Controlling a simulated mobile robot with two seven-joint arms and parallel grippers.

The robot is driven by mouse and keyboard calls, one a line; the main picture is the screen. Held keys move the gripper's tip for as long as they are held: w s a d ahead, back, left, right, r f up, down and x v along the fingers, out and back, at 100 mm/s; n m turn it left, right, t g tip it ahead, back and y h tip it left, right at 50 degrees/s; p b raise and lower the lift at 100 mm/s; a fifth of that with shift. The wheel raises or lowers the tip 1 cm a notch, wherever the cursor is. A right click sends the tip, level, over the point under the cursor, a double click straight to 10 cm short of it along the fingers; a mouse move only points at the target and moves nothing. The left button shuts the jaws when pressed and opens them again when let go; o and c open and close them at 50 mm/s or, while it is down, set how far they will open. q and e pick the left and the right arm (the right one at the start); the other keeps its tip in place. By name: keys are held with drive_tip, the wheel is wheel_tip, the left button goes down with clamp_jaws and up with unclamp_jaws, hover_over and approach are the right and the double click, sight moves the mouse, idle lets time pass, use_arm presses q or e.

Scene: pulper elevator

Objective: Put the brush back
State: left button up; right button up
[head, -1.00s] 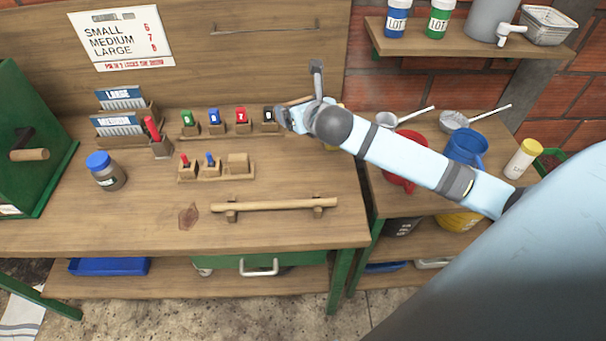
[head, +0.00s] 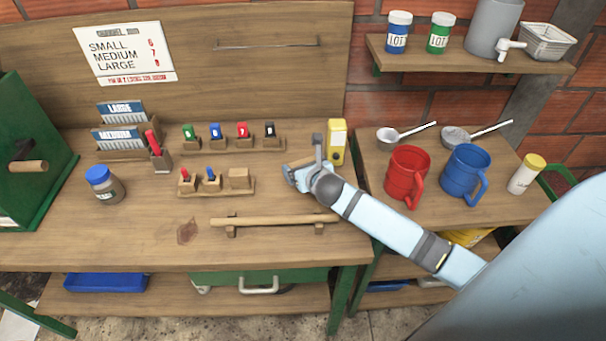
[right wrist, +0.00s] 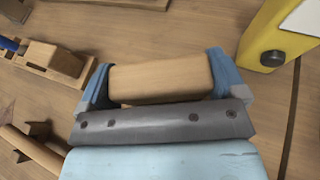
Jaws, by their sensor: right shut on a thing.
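My right gripper (head: 303,161) is shut on a plain wooden block-like piece, which I take to be the brush (right wrist: 160,81). In the right wrist view the wood spans the gap between the blue-grey fingers (right wrist: 158,76). Its bristles are hidden. In the head view only a bit of the wood shows at the gripper, over the bench behind the right end of the wooden rail (head: 272,220). I cannot tell whether it touches the bench top. My left gripper is not in view.
A yellow box (head: 337,141) stands just right of the gripper. Colored stamps (head: 215,132) stand in a rack to the left, with a small wooden holder (head: 239,179) in front. Red (head: 405,176) and blue (head: 464,171) jugs stand on the right table. The bench's front left is mostly clear.

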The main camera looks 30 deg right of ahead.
wheel_tip(320, 180, down, 3)
drive_tip(key=shift+r, duration=0.2)
drive_tip(key=shift+f, duration=0.1)
drive_tip(key=shift+f, duration=0.2)
drive_tip(key=o, duration=0.7)
drive_tip(key=shift+r, duration=0.15)
drive_tip(key=shift+s+r, duration=0.15)
drive_tip(key=shift+s, duration=0.2)
drive_tip(key=v, duration=1.1)
drive_tip(key=shift+s+a+r, duration=0.1)
drive_tip(key=shift+s, duration=0.05)
